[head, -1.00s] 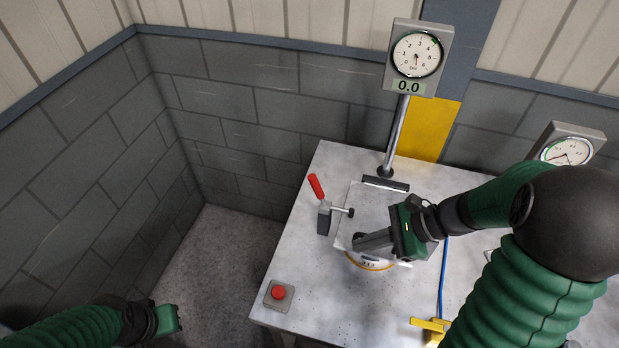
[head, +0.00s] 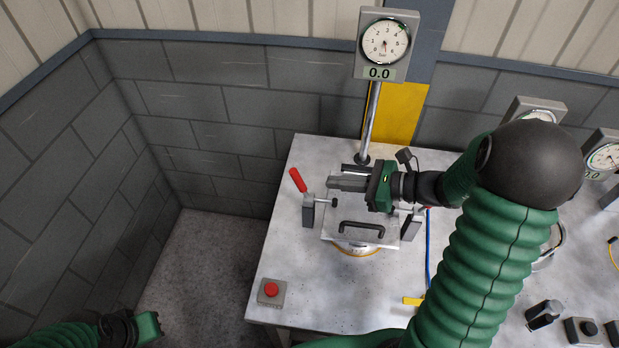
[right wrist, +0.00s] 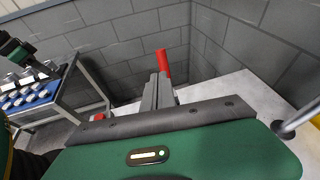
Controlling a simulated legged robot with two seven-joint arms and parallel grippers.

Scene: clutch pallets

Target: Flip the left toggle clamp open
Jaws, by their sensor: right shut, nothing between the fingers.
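The left toggle clamp (head: 308,210) stands at the left edge of a square metal plate (head: 345,222). Its red handle (head: 298,180) sticks up, tilted to the left, and its black-tipped spindle reaches over the plate. My right gripper (head: 330,184) is shut and empty. It is above the plate's back left part, its fingers pointing left towards the handle, with a gap between. In the right wrist view the red handle (right wrist: 163,60) rises just beyond the finger ends. My left gripper (head: 150,327) is at the lower left, away from the table; its jaws are unclear.
A black bar handle (head: 361,228) is on the plate, and a second clamp (head: 411,226) is at its right. A gauge (head: 385,43) stands on a post behind. A red button (head: 270,290) sits at the table's front left. The table left of the clamp is clear.

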